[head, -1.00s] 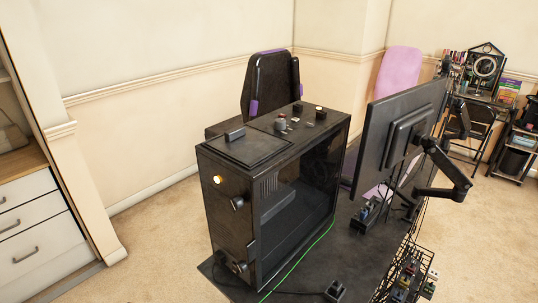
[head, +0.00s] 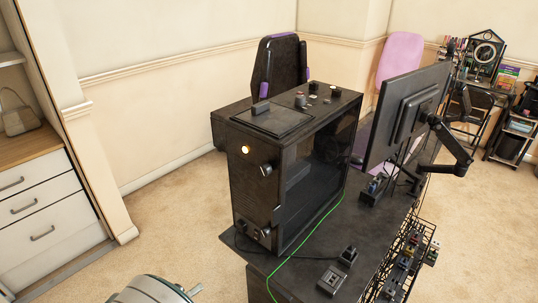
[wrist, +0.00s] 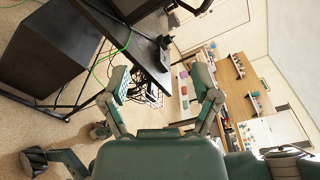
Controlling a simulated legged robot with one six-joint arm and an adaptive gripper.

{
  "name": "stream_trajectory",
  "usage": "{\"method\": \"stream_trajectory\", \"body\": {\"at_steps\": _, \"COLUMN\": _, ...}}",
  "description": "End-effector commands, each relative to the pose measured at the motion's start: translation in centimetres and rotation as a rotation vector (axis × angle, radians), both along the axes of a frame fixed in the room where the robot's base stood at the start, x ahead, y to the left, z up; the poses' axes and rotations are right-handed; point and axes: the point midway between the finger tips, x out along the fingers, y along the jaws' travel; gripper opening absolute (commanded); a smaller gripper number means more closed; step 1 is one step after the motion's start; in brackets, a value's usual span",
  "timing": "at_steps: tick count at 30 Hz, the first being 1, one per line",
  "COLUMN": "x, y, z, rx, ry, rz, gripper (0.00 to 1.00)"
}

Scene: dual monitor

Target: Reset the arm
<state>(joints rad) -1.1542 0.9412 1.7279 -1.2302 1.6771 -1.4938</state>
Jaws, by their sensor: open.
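My gripper (wrist: 162,70) is open in the wrist view, with its two green-grey fingers spread wide and nothing held between them. The black desk edge and a wire basket (wrist: 150,92) show beyond the gap, apart from the fingers. In the head view, a rounded grey-green part of my arm (head: 150,290) shows at the bottom left edge, in front of the desk and low over the carpet. The fingers cannot be seen in the head view.
A black computer tower (head: 255,190) with a lit button stands on the dark desk (head: 318,250). A monitor (head: 405,112) on a jointed arm (head: 445,150) stands to its right. A green cable (head: 310,235) crosses the desk. White drawers (head: 40,210) stand left; carpet between is clear.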

Motion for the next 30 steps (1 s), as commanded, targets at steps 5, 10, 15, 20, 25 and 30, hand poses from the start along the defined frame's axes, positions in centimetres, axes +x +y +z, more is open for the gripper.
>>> {"method": "stream_trajectory", "body": {"at_steps": 5, "x": 1.0, "y": -1.8, "z": 1.6, "rx": 0.095, "ry": -0.017, "rz": -0.075, "gripper": 0.79}}
{"method": "stream_trajectory", "body": {"at_steps": 10, "x": 2.0, "y": -3.9, "z": 3.4, "rx": 0.216, "ry": -0.048, "rz": -0.173, "gripper": 0.79}}
{"method": "stream_trajectory", "body": {"at_steps": 15, "x": 2.9, "y": -7.9, "z": 6.2, "rx": 0.401, "ry": -0.109, "rz": -0.326, "gripper": 0.79}}
{"method": "stream_trajectory", "body": {"at_steps": 20, "x": 3.1, "y": -13.4, "z": 9.6, "rx": 0.647, "ry": -0.217, "rz": -0.538, "gripper": 0.79}}
{"method": "stream_trajectory", "body": {"at_steps": 25, "x": 2.2, "y": -18.5, "z": 12.5, "rx": 0.901, "ry": -0.368, "rz": -0.773, "gripper": 0.79}}
{"method": "stream_trajectory", "body": {"at_steps": 30, "x": 0.5, "y": -22.5, "z": 14.9, "rx": 1.134, "ry": -0.550, "rz": -1.010, "gripper": 0.79}}
